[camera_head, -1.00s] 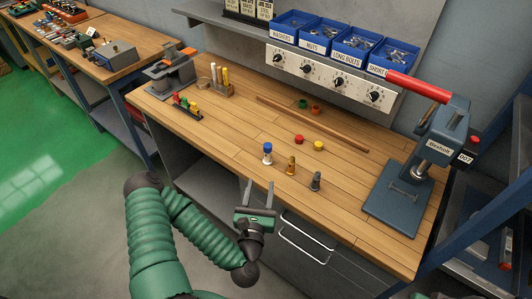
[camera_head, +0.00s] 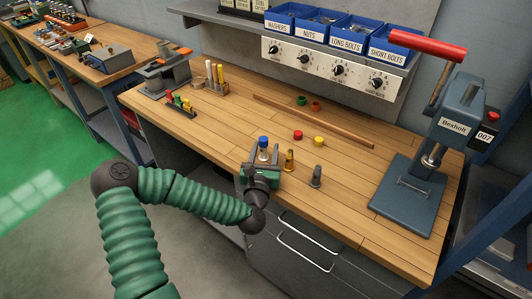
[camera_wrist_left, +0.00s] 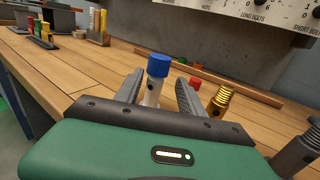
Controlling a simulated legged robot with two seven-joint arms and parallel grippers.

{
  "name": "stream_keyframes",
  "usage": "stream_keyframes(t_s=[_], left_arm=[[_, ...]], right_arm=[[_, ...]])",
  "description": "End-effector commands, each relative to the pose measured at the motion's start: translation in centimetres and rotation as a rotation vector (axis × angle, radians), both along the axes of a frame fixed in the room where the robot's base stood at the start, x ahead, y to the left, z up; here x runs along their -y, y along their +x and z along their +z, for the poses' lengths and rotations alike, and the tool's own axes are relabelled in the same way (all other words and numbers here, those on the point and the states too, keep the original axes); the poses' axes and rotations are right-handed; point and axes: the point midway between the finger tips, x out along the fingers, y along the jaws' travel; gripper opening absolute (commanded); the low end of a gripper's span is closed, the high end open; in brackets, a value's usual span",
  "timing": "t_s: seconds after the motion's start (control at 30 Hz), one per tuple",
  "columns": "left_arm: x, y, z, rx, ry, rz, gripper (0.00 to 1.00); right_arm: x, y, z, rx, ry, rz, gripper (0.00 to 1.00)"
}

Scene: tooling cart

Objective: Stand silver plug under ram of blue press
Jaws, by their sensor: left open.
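A plug with a pale silver body and blue cap (camera_head: 263,142) stands upright near the bench's front edge; it also shows in the left wrist view (camera_wrist_left: 158,66). My left gripper (camera_head: 263,156) is open, with its fingers on either side of this plug; the wrist view shows the fingers (camera_wrist_left: 160,84) apart around its body. Whether they touch it I cannot tell. The plug's lower part is hidden by the gripper. The blue press (camera_head: 455,125) stands at the right, its ram (camera_head: 431,157) above an empty base plate (camera_head: 405,205). My right gripper is out of view.
A brass plug (camera_head: 290,160) and a dark grey plug (camera_head: 316,177) stand just right of my left gripper. Red (camera_head: 298,135) and yellow (camera_head: 320,141) caps lie behind them. A long wooden strip (camera_head: 312,121) lies farther back. Bench surface between the grey plug and press is clear.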

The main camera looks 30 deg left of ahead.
Motion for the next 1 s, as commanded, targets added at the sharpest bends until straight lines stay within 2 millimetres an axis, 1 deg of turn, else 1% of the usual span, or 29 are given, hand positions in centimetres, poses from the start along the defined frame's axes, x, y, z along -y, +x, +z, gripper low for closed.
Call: stream_keyframes(t_s=[0.03, 0.1, 0.27, 0.3, 0.6, 0.63, 0.67, 1.0], left_arm=[[-0.30, 0.60, 0.04, 0.001, 0.002, 0.001, 0.46], [-0.51, 1.02, -0.01, 0.000, 0.000, -0.001, 0.46], [-0.51, 1.06, -0.03, -0.001, 0.000, 0.000, 0.46], [-0.51, 1.05, -0.06, -0.001, 0.000, 0.000, 0.45], [-0.41, 1.04, -0.11, -0.003, 0.000, -0.001, 0.06], [-0.42, 1.04, -0.11, -0.003, 0.000, -0.001, 0.02], [-0.44, 1.04, -0.11, -0.002, -0.001, -0.001, 0.00], [-0.49, 1.03, -0.07, -0.002, -0.001, 0.000, 0.00]], right_arm=[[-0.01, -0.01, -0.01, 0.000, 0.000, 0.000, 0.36], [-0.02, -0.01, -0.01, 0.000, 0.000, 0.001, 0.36], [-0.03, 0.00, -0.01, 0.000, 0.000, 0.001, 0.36], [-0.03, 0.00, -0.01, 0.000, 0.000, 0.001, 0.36], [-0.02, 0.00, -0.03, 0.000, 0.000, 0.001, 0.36], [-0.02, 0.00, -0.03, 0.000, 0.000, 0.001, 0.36], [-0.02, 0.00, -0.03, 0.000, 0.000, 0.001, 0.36], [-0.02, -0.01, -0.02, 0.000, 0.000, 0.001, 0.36]])
